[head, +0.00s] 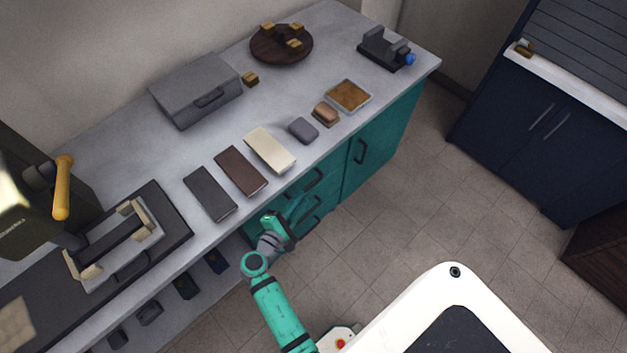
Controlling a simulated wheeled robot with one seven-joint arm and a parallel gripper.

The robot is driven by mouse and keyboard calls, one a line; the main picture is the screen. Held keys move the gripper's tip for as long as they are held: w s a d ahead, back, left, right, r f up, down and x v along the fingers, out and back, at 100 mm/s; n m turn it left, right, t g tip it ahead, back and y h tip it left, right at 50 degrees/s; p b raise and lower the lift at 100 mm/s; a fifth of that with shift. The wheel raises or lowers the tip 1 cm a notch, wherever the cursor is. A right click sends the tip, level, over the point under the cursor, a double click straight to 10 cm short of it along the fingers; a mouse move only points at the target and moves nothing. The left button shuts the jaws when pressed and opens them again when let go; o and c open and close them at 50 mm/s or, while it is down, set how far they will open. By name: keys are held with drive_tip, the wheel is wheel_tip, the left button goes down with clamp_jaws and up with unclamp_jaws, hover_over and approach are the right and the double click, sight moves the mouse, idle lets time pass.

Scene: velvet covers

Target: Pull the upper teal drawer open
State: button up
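The teal drawers are stacked in the front of the counter, seen steeply from above in the head view. The upper teal drawer (326,172) has a dark bar handle (312,181) and looks closed. Two more dark handles show below it. My gripper (292,212) is in front of the drawer stack, left of and below the upper handle in the picture. It partly covers the left side of the drawer fronts. Its fingers are small and hard to make out, and I cannot tell whether they touch anything.
A teal door (375,145) with a dark handle is right of the drawers. The grey countertop (330,55) holds several slabs, a grey case (197,88) and a round brown board (281,52). An open shelf is at lower left. Tiled floor (430,200) is clear to the right.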

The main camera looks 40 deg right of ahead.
sight(311, 183)
drive_tip(key=x, duration=0.7)
drive_tip(key=shift+w+d+f, duration=0.1)
drive_tip(key=shift+w, duration=0.15)
drive_tip(key=shift+w+d+f, duration=0.1)
drive_tip(key=shift+d, duration=0.45)
drive_tip(key=shift+w, duration=0.15)
drive_tip(key=shift+d, duration=0.1)
